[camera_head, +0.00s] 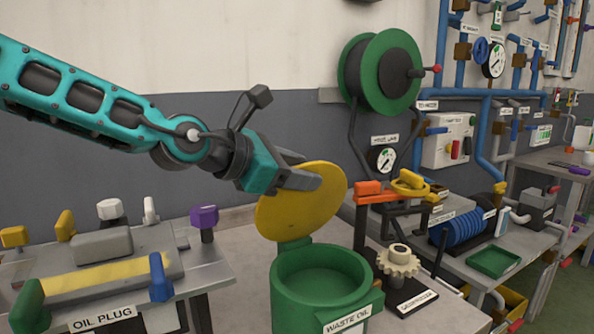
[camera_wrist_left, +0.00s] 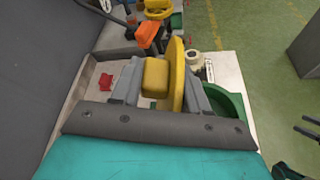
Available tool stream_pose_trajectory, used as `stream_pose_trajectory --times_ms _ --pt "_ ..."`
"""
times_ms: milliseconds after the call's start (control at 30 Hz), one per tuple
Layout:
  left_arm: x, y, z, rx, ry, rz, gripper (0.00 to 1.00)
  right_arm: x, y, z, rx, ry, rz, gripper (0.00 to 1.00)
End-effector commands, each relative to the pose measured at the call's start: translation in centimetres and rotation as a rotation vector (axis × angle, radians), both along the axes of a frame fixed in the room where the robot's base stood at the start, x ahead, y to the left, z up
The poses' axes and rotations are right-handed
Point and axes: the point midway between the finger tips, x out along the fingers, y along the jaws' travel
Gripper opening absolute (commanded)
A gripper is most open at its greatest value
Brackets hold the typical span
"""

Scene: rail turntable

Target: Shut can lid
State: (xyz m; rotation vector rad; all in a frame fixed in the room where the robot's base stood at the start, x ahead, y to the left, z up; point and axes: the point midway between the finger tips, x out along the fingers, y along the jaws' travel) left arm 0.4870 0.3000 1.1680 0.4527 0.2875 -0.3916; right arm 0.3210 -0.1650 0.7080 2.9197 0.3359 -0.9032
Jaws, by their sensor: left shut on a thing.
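The green can (camera_head: 290,303) with a WASTE OIL label stands at the lower middle of the head view, its round mouth open. Its yellow lid (camera_head: 290,212) stands steeply up at the can's back edge, on a green hinge piece. My left gripper (camera_head: 308,180) reaches in from the left and is shut on the lid. In the left wrist view the gripper (camera_wrist_left: 160,90) has the lid's yellow block handle (camera_wrist_left: 156,74) between its fingers. The lid disc (camera_wrist_left: 177,72) shows edge-on beside it, and part of the can (camera_wrist_left: 234,103) shows at the right.
An OIL PLUG fixture (camera_head: 100,270) with coloured knobs stands at the left. A beige gear (camera_head: 398,262) on a dark base and an orange-topped stand (camera_head: 368,190) are right of the can. A green reel (camera_head: 352,100) is behind. The space above the can's mouth is clear.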

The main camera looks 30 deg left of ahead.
Motion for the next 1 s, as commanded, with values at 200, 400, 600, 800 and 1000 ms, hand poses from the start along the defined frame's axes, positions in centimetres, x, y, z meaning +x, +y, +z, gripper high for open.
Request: stream_pose_trajectory --times_ms 200,400,600,800,1000 --pt "-0.1 -0.1 -0.3 -0.003 0.009 -0.001 0.63 0.0 -0.2 0.0 -0.004 -0.002 -0.001 0.57" --pt "-0.1 0.0 -0.2 -0.002 0.006 -0.001 0.63 0.0 -0.2 -0.1 -0.006 -0.001 0.0 0.57" --pt "-0.6 0.2 0.1 0.0 0.003 -0.001 0.63 0.0 -0.3 -0.1 -0.006 -0.001 0.0 0.57" --pt "-2.4 0.8 1.0 -0.001 0.0 -0.001 0.63 0.0 -0.3 -0.1 -0.007 -0.002 -0.001 0.57" --pt "-4.5 1.5 1.7 -0.002 0.002 -0.001 0.63 0.0 -0.3 0.0 -0.007 -0.002 -0.001 0.57"
